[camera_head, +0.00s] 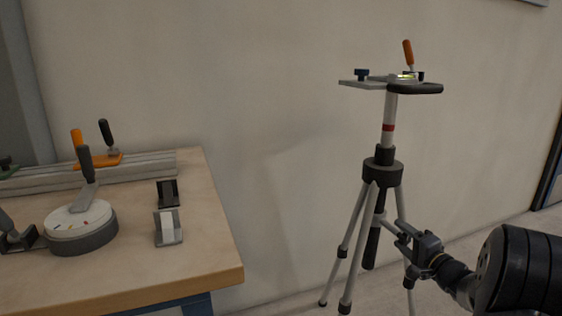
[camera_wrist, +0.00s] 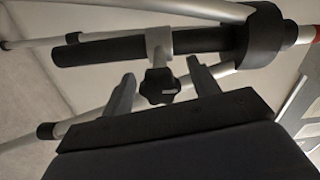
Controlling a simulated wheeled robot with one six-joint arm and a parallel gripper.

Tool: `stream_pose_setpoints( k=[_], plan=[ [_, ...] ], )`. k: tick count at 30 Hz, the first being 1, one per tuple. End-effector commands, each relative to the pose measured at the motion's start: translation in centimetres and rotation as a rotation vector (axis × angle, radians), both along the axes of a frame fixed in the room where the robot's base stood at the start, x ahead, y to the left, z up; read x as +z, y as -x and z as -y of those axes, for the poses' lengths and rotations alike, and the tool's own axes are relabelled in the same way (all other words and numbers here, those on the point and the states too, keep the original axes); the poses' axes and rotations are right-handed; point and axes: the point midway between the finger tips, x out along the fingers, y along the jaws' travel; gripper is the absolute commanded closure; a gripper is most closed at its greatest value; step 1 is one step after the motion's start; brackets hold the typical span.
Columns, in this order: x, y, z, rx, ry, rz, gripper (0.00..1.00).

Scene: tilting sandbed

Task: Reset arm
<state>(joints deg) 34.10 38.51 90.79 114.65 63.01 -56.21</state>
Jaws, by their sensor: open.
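My gripper (camera_head: 398,240) is low at the right, beside the legs of a silver and black tripod (camera_head: 383,172). In the wrist view my gripper (camera_wrist: 163,86) is open, with one finger on each side of a black star-shaped knob (camera_wrist: 160,86) on the tripod's post. No contact with the knob shows, and I cannot tell how deep it sits between the fingers. The tripod stands upright and bears a flat plate (camera_head: 362,84) with an orange-handled clamp (camera_head: 408,53).
A wooden workbench (camera_head: 215,240) is at the left. It holds a round base with a black lever (camera_head: 82,228), a metal rail (camera_head: 140,167) with clamp handles, and two small blocks (camera_head: 168,226). The wall (camera_head: 260,90) is behind. Floor shows between bench and tripod.

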Motion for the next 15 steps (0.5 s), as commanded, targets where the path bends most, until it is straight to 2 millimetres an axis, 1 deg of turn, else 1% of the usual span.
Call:
stream_pose_setpoints(
  k=[1,3,7,15],
  plan=[
    [-0.15,-0.67,-0.33,0.002,0.001,0.001,0.43],
    [-0.12,-1.29,-0.57,0.002,-0.001,0.000,0.43],
    [0.02,-1.09,-0.40,0.000,-0.037,-0.013,0.43],
    [0.01,-1.07,-0.39,0.000,-0.047,-0.017,0.43]
  ],
)
